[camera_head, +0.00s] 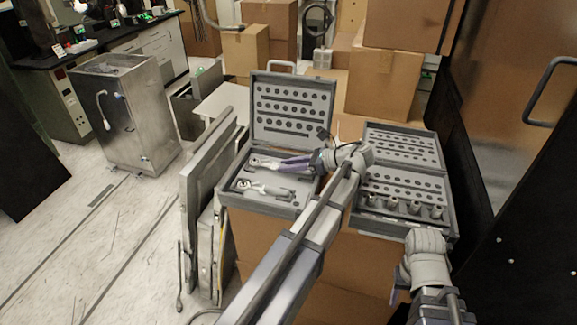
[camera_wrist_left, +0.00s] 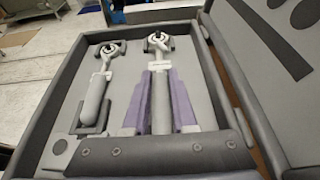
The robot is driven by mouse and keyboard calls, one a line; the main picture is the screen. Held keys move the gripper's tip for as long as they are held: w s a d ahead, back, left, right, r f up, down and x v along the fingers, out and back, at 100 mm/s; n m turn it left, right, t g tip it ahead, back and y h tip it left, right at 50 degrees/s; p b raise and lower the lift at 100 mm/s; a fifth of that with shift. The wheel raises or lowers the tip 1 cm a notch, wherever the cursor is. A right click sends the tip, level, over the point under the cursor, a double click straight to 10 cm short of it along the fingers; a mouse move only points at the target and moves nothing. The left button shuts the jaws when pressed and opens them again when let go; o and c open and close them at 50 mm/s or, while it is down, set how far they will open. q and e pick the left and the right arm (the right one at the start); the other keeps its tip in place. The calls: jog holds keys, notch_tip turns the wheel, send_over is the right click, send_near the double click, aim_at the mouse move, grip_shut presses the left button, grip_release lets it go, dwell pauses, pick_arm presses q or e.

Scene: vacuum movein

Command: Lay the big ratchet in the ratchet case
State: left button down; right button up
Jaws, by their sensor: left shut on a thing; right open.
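The ratchet case (camera_head: 232,194) stands open on a cardboard box, its lid upright behind the tray. My left gripper (camera_head: 297,164) reaches over it from the right and is shut on the big ratchet (camera_head: 262,161), whose head points left. In the left wrist view, the purple fingers clasp both sides of the big ratchet's handle (camera_wrist_left: 160,101). It is low at the tray, but I cannot tell whether it touches the bottom. A smaller ratchet (camera_wrist_left: 97,97) lies beside it in the tray. My right gripper (camera_head: 397,292) is low at the right, mostly hidden, open and away from the case.
A second open case (camera_head: 440,231) with several sockets stands to the right. Flat panels (camera_head: 207,165) lean at the left of the ratchet case. Cardboard boxes (camera_head: 383,82) are stacked behind. A dark cabinet borders the right.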

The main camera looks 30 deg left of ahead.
pick_arm(q)
jog(key=shift+s+f, duration=0.1)
jog(key=shift+f, duration=0.1)
jog(key=c, duration=0.7)
grip_release()
jog(key=shift+s+d+f, duration=0.1)
jog(key=shift+r+p, duration=0.5)
jog(key=p+v, duration=0.1)
jog(key=v, duration=0.3)
jog(key=p+v, duration=0.2)
jog(key=v, duration=0.2)
jog(key=p+v, duration=0.1)
jog(key=v, duration=0.3)
jog(key=shift+w+r+p, duration=0.15)
jog(key=shift+w+p, duration=0.1)
jog(key=shift+p, duration=0.15)
